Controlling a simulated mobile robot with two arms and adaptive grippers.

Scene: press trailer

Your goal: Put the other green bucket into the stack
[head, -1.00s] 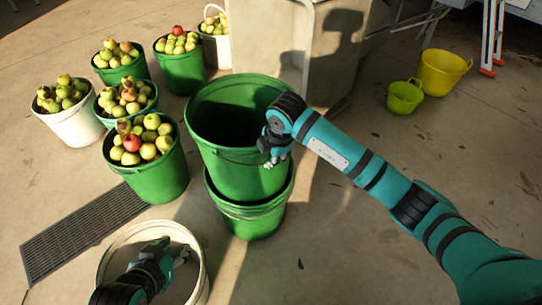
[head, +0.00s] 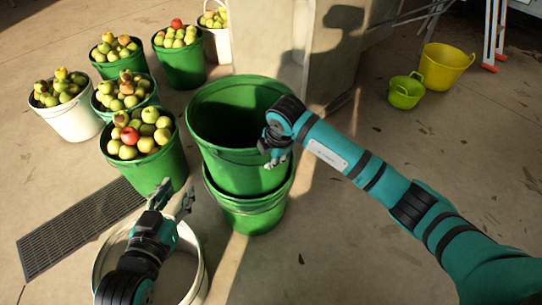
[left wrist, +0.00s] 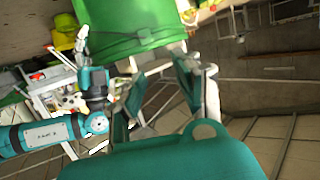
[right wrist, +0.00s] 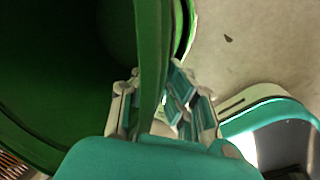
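A large empty green bucket (head: 240,155) is in the middle of the head view, directly over the green bucket stack (head: 250,215). Its bottom is at the stack's top rim; how deep it sits inside is hard to tell. My right gripper (head: 276,158) is at its right side, with its fingers on both sides of the wall (right wrist: 152,60), shut on it. My left gripper (head: 176,196) is open and empty, left of the stack and above a white bucket. In the left wrist view, its fingers (left wrist: 155,95) are spread with a green bucket (left wrist: 130,25) beyond them.
The white bucket (head: 198,285) stands at the front left. Several apple-filled buckets, including a near green one (head: 155,172), stand at the left. A floor grate (head: 75,232) lies beside them. A pillar (head: 270,45) stands behind the stack. Yellow (head: 440,72) and lime (head: 404,95) tubs are far right.

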